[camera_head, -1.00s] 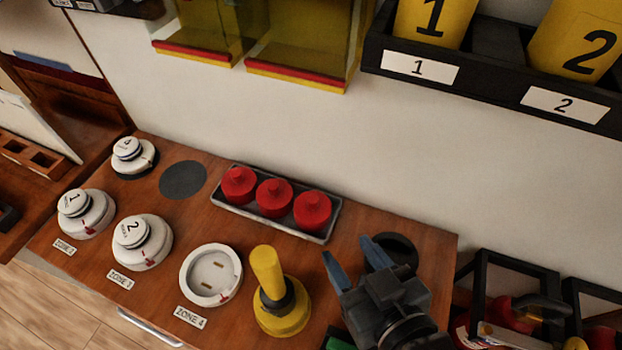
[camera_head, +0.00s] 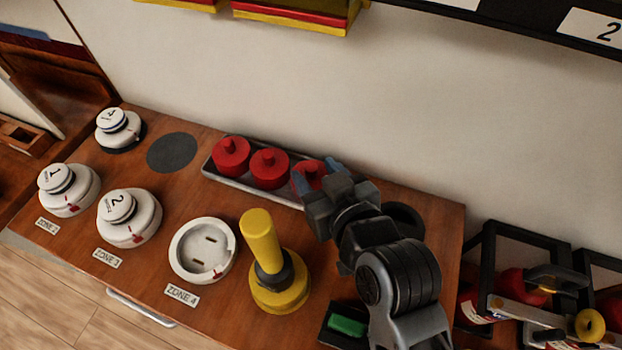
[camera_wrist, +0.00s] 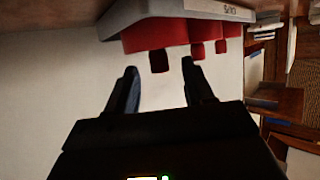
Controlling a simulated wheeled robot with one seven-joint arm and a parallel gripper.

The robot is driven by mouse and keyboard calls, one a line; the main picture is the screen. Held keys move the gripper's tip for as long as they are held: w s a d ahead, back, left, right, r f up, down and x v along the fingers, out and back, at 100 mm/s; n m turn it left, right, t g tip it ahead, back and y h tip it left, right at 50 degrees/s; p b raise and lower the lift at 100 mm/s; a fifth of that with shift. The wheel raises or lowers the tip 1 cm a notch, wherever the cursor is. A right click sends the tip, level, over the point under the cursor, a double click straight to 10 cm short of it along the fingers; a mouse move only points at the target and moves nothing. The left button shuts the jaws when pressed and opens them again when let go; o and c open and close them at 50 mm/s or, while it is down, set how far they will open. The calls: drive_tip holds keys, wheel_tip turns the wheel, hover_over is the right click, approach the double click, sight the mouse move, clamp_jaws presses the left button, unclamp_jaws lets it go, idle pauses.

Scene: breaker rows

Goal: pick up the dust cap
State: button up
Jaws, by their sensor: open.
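Three red dust caps with small top knobs stand in a row in a grey tray (camera_head: 228,178): the left cap (camera_head: 231,158), the middle cap (camera_head: 269,169) and the right cap (camera_head: 309,174). My gripper (camera_head: 316,176) is open at the right cap and partly covers it in the head view. In the wrist view, the nearest cap (camera_wrist: 153,36) has its knob just ahead of and between the two open blue-tipped fingers (camera_wrist: 161,72). I see no contact between fingers and cap.
On the wooden bench stand white detectors (camera_head: 129,218), an empty white base (camera_head: 203,250), a yellow-handled tool (camera_head: 262,245) and a dark ring (camera_head: 405,220) behind my arm. A green block (camera_head: 347,325) is at the front. The wall rises behind the tray.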

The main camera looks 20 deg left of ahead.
drive_tip(key=shift+w+a+f, duration=0.1)
drive_tip(key=shift+w+a, duration=0.05)
drive_tip(key=shift+c, duration=0.3)
clamp_jaws()
